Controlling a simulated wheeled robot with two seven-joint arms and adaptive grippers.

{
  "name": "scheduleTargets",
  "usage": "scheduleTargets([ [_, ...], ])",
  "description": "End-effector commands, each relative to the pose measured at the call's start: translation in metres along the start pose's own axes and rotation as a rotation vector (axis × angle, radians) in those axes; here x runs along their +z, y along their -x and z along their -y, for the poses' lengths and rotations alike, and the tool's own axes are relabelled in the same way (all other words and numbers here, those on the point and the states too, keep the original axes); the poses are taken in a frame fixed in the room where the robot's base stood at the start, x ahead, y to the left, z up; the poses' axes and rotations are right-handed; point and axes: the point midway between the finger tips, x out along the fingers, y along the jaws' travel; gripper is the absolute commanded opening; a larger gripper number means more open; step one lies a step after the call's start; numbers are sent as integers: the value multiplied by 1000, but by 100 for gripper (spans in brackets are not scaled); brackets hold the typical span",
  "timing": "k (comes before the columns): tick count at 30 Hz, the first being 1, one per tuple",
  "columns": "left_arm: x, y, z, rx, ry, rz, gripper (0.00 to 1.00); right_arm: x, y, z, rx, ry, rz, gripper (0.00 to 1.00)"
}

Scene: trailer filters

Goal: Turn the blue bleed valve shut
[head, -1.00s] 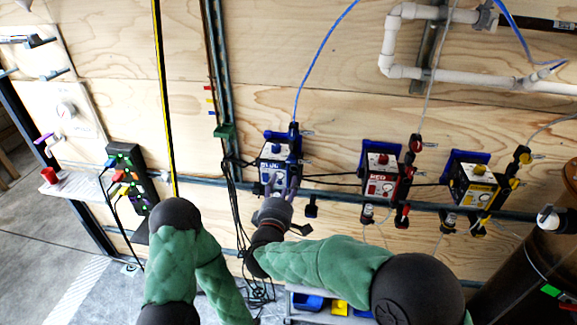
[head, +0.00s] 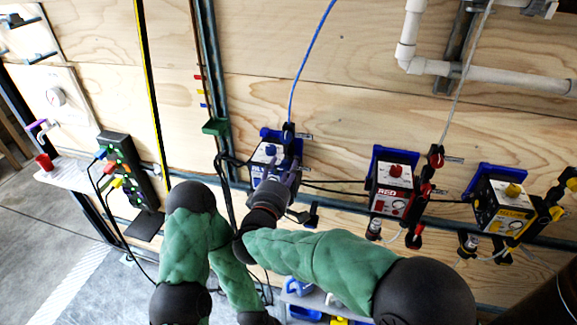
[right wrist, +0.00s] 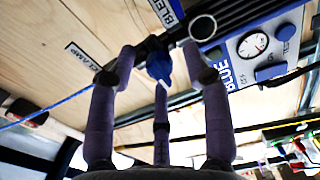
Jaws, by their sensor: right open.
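The blue bleed valve knob (right wrist: 159,66) shows in the right wrist view, with a white pointer line on it. It sits below a label reading BLEED (right wrist: 166,10). My right gripper (right wrist: 160,80) has its purple fingers open, spread to the left, right and below the knob. I cannot tell whether any finger touches it. In the head view the right gripper (head: 274,186) is in front of the blue unit (head: 268,152) and hides its lower part and the valve. My left arm shows at the lower left, but its gripper is out of view.
The red unit (head: 391,186) and the yellow unit (head: 502,206) are mounted to the right on the same rail. A blue hose (head: 312,52) rises from the blue unit. Black cables run beside it. A black power strip (head: 130,165) stands at the left.

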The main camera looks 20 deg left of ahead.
Motion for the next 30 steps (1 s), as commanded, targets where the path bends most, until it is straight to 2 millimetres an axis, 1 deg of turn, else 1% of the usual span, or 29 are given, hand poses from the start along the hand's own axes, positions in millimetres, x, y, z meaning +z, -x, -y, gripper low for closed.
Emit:
scheduleTargets([
  [10,0,-1,0,0,0,1,0,-1,1,0,0,0,0,50],
  [11,0,-1,0,0,0,1,0,-1,1,0,0,0,1,41],
  [12,0,-1,0,0,0,1,0,-1,1,0,0,0,1,30],
  [14,0,-1,0,0,0,1,0,-1,1,0,0,0,1,13],
  [15,0,-1,0,0,0,1,0,-1,1,0,0,0,1,2],
  [16,0,-1,0,0,0,1,0,-1,1,0,0,0,1,0],
  [23,0,0,0,0,0,0,0,-1,1,0,-1,-5,1,0],
  [30,0,8,-3,0,0,0,0,0,1,0,-4,-74,2,0],
])
